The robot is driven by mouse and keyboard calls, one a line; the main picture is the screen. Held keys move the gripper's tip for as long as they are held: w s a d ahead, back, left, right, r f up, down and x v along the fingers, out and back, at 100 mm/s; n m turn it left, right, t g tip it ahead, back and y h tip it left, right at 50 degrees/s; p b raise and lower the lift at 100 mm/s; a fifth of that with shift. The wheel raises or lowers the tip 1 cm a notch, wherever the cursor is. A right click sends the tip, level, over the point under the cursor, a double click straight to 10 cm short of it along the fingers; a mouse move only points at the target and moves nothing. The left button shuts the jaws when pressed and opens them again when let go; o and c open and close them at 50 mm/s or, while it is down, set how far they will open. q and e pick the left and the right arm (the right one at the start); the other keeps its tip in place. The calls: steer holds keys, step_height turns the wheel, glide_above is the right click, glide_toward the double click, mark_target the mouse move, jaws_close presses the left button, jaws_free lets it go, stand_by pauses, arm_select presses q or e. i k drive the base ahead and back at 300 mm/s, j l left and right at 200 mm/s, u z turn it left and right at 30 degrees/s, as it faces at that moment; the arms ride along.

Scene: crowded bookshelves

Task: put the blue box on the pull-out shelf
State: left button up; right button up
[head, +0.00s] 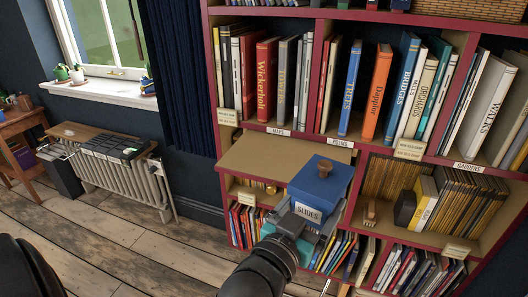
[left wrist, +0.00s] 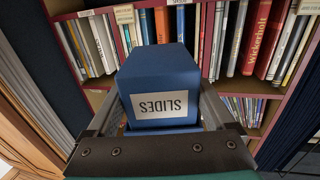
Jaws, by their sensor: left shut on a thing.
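The blue box (head: 325,183), with a white SLIDES label, is held in front of the bookcase. It also shows in the left wrist view (left wrist: 160,75), its label upside down. My left gripper (head: 308,215) is shut on the box, one finger on each side. The tan pull-out shelf (head: 262,157) sticks out below the upper book row, its visible top bare. The box covers its right front part; I cannot tell whether they touch. A small brown piece (head: 325,166) shows at the box's top; I cannot tell whether it is on the box. My right gripper is not in view.
A cubby to the right holds a yellow-white book (head: 425,199) and a dark block (head: 404,208). A radiator (head: 125,180) stands at left; the floor between is clear.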

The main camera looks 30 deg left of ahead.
mark_target(255, 151)
steer(key=i+u, duration=0.55)
steer(key=u, duration=0.2)
steer(key=i+l+u, duration=0.1)
steer(key=i+u, duration=0.25)
steer(key=k, duration=0.05)
